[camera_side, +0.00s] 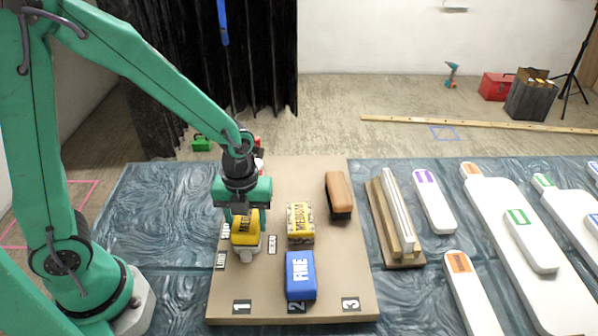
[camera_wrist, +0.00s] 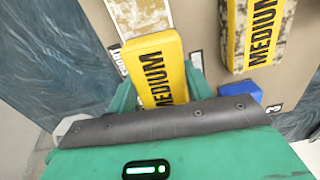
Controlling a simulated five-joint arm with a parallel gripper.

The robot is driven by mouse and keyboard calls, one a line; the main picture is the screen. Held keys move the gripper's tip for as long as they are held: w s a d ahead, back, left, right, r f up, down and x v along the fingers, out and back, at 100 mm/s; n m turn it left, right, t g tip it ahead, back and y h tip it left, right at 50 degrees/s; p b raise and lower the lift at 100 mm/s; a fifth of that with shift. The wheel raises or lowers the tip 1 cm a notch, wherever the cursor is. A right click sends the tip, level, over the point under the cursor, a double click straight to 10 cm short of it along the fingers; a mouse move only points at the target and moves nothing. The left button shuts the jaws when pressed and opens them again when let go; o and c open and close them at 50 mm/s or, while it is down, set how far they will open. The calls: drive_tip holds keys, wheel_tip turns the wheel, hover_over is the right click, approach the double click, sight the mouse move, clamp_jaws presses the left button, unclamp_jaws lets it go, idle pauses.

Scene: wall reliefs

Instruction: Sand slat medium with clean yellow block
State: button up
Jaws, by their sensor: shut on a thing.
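My gripper (camera_side: 243,208) points down over the left of the tan board and is shut on a clean yellow block (camera_side: 246,231). In the wrist view, the clean block (camera_wrist: 157,70) reads MEDIUM and sits between the green fingers (camera_wrist: 160,92). I cannot tell whether it touches what lies below it. A second yellow MEDIUM block (camera_side: 300,222), with dusty, speckled sides, stands to its right; it also shows in the wrist view (camera_wrist: 252,38). Several white slats (camera_side: 531,242) with coloured labels lie on the right; their words are too small to read.
The tan board (camera_side: 330,292) also bears a blue FINE block (camera_side: 300,275), a brown brush (camera_side: 339,194) and numbered labels. A wooden rack (camera_side: 396,220) with upright pale strips stands just right of it. A speckled, pale-edged piece (camera_wrist: 140,14) lies beyond the held block in the wrist view.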

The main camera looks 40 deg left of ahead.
sight(245, 235)
drive_tip(key=s+d, duration=0.3)
drive_tip(key=shift+s+d, duration=0.2)
wheel_tip(245, 235, up, 3)
drive_tip(key=shift+w+a+f, duration=0.1)
drive_tip(key=shift+w+f, duration=0.05)
drive_tip(key=shift+r, duration=2.85)
